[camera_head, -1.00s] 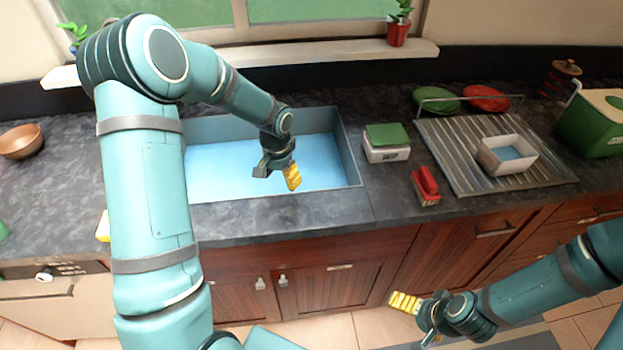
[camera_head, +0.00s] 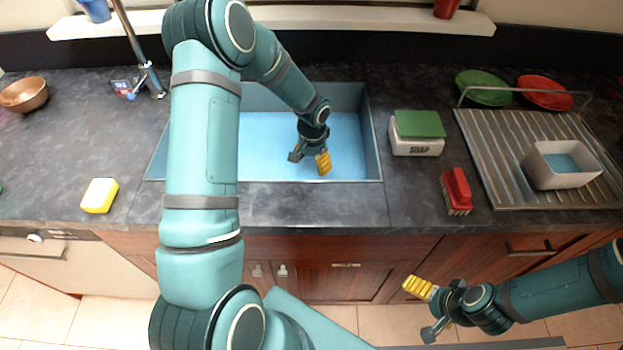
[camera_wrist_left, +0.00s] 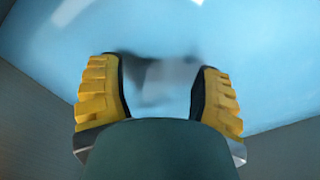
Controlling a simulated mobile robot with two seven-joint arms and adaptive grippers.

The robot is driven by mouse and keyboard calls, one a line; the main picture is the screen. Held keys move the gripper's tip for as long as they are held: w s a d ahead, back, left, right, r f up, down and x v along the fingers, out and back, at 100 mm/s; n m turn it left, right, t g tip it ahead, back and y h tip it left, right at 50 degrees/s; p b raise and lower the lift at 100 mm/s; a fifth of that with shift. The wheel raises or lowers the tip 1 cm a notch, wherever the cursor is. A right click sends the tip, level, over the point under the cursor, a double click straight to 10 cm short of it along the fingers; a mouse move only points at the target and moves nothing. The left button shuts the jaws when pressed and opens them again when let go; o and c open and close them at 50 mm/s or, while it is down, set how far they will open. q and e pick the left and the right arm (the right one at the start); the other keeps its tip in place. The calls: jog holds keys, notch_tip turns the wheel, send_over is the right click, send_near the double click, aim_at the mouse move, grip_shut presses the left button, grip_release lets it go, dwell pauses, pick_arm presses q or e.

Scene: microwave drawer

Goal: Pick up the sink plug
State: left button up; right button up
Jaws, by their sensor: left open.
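The sink (camera_head: 372,135) has grey walls and holds blue water. My left gripper (camera_head: 309,158) points down inside the sink, toward its right part. In the left wrist view its two yellow-padded fingers (camera_wrist_left: 157,80) are apart, with nothing clearly held. A blurred grey shape shows in the blue between and beyond them; I cannot tell whether it is the sink plug, the drain or a reflection. The plug is not clearly visible in the head view. My right gripper (camera_head: 427,309) is in front of the cabinets, below counter height, with its fingers apart and empty.
A faucet (camera_head: 148,80) stands behind the sink at left. A yellow sponge (camera_head: 99,195) lies left. A soap box (camera_head: 417,145) and red brush (camera_head: 456,191) stand right. A drying rack (camera_head: 490,155) holds a white container (camera_head: 570,170). Sink walls surround my left gripper.

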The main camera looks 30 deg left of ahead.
aim_at(311, 172)
pick_arm(q)
jog(key=shift+a+f+b, duration=0.15)
jog(key=shift+f+b, duration=0.25)
jog(key=shift+f, duration=2.45)
jog(key=shift+s, duration=0.1)
grip_shut()
